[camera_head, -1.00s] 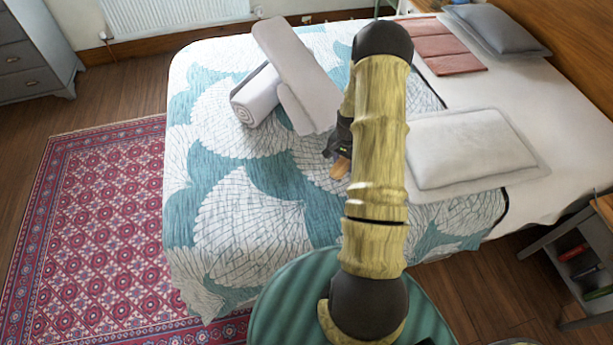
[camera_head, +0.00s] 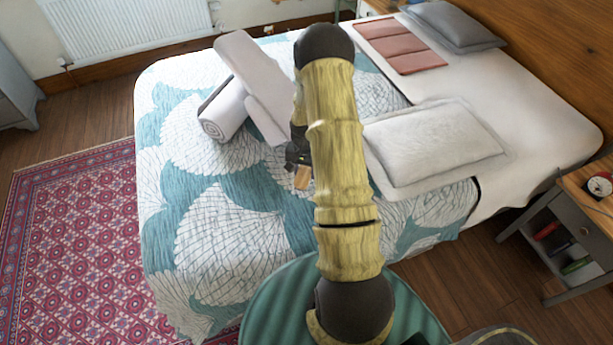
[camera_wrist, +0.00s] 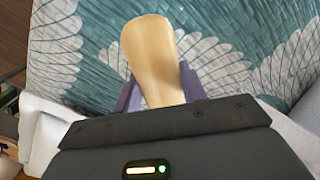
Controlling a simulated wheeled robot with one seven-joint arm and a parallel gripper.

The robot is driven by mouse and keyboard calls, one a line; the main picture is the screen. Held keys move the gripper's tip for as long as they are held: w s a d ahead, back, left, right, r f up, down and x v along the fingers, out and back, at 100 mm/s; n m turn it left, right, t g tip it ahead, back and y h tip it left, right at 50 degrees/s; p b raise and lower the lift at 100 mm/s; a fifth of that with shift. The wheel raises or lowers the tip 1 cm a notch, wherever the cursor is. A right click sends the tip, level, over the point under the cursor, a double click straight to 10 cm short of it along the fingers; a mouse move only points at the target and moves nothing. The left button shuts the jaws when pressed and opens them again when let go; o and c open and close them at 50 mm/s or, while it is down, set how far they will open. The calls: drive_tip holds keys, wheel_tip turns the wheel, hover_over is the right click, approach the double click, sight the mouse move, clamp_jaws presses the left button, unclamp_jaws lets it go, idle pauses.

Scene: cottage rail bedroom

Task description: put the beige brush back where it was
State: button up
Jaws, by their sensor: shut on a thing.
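The beige brush (camera_wrist: 152,55) is between the two fingers of my gripper (camera_wrist: 158,88) in the wrist view, its rounded wide end pointing away from the palm. My gripper is shut on it. In the head view my gripper (camera_head: 299,165) is partly hidden behind my arm, and a small tan part of the brush (camera_head: 302,178) shows just below it. The brush is over the teal and white patterned bedspread (camera_head: 225,255). I cannot tell its height above the bed. The rest of the brush is hidden by the gripper.
A rolled towel (camera_head: 222,112) and a long pale cushion (camera_head: 252,85) lie on the bed left of my arm. A white pillow (camera_head: 435,145) lies right of it. A nightstand (camera_head: 575,215) with a clock (camera_head: 598,186) stands at right. The near-left bedspread is clear.

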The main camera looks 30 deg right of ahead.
drive_tip(key=a+n, duration=0.9)
drive_tip(key=a, duration=0.9)
drive_tip(key=shift+s+f, duration=0.25)
drive_tip(key=shift+s, duration=0.05)
drive_tip(key=shift+d, duration=0.1)
